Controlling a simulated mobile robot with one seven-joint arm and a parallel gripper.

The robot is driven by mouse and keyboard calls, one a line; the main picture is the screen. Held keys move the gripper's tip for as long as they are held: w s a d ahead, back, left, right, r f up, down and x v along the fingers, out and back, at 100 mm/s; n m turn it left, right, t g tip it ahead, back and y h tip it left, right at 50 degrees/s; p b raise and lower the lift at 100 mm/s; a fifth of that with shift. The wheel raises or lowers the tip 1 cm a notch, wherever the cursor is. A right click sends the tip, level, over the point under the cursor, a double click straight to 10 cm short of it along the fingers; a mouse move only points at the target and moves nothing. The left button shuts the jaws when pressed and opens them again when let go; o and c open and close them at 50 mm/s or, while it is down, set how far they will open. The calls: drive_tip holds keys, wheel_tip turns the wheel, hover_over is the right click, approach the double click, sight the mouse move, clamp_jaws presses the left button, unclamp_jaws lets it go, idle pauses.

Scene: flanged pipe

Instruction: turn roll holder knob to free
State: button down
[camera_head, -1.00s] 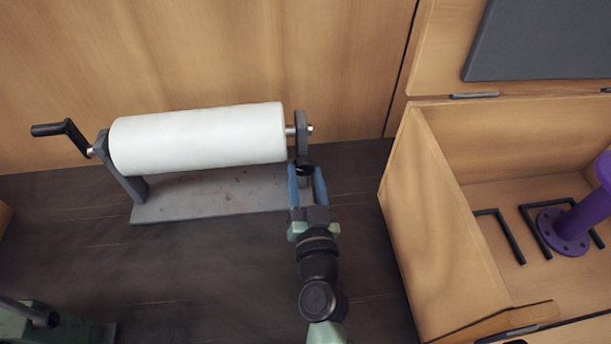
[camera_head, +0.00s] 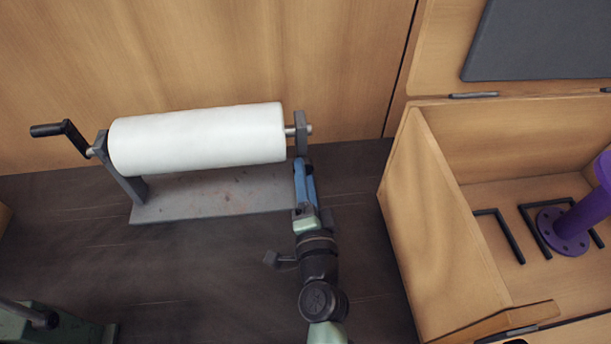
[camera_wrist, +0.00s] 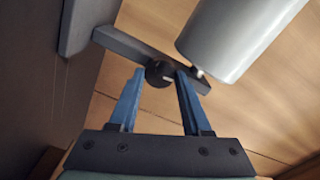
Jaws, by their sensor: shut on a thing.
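The roll holder (camera_head: 216,200) stands on the dark floor, with a grey base and two upright end plates. A white roll (camera_head: 200,138) lies across it on a metal shaft. The dark round knob (camera_wrist: 158,73) sits on the right end plate (camera_wrist: 122,50), seen in the wrist view. My gripper (camera_head: 303,165) has blue fingers and is shut on the knob, one finger on each side. In the head view the fingers hide the knob and overlap each other.
A black crank handle (camera_head: 62,131) sticks out at the holder's left end. An open wooden crate (camera_head: 425,215) at right holds a purple flanged pipe (camera_head: 582,220) and black brackets (camera_head: 500,235). Green equipment (camera_head: 65,325) shows at lower left. Dark floor between is clear.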

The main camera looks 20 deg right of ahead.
drive_tip(key=shift+f+m, duration=0.1)
drive_tip(key=shift+m, duration=0.6)
drive_tip(key=shift+c, duration=1.8)
unclamp_jaws()
drive_tip(key=b+v, duration=0.3)
drive_tip(key=v, duration=1)
